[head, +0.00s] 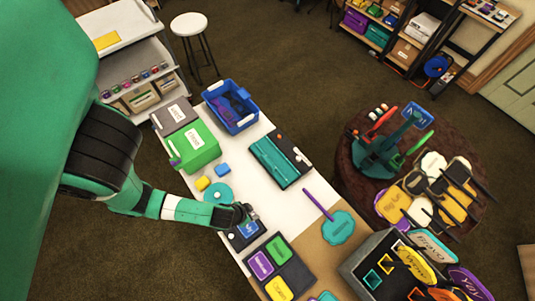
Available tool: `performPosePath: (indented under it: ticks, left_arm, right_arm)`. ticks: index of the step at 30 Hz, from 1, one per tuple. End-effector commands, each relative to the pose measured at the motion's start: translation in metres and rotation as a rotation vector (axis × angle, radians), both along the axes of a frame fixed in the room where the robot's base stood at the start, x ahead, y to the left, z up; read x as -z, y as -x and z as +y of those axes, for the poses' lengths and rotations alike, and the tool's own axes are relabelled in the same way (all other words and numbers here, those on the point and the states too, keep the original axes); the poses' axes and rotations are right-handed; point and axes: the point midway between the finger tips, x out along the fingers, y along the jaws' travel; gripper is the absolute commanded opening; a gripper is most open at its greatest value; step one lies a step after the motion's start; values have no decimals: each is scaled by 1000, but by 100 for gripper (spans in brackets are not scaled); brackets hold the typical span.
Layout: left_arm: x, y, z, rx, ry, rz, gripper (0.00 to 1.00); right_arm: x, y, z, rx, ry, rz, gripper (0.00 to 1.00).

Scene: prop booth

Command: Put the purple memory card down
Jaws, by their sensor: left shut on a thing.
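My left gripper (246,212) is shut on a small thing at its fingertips. The thing is mostly hidden and too small to make out, so I cannot tell its colour. The gripper is low over the white table, just above a dark pad with a blue labelled tile (248,230). I cannot tell whether what it holds touches the pad. A dark tray (296,272) below it bears a purple labelled tile (262,265), a green one (277,247) and a yellow one (279,289). No loose purple memory card shows clearly. My right gripper is not in view.
The table (255,163) also bears a blue bin (232,101), a green box (189,147), a dark-and-teal case (280,160), small yellow and blue blocks and a teal disc. A teal paddle (338,228) lies to the right, near a dark box of signs.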

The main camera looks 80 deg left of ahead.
Motion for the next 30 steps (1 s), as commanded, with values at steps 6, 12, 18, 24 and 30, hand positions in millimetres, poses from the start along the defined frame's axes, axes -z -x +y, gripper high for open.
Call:
performPosePath:
  ticks: [6,12,18,24,30]
  left_arm:
    - [22,-16,30,-17,0,-6,0]
    - [36,-39,68,-17,0,-6,0]
    - [79,-57,97,-7,0,-3,0]
    - [89,-62,105,0,-2,-3,0]
    - [112,-65,109,0,0,0,0]
  right_arm:
    - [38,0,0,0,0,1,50]
    - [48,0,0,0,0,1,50]
    - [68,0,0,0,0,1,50]
    - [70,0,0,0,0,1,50]
    - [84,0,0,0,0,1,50]
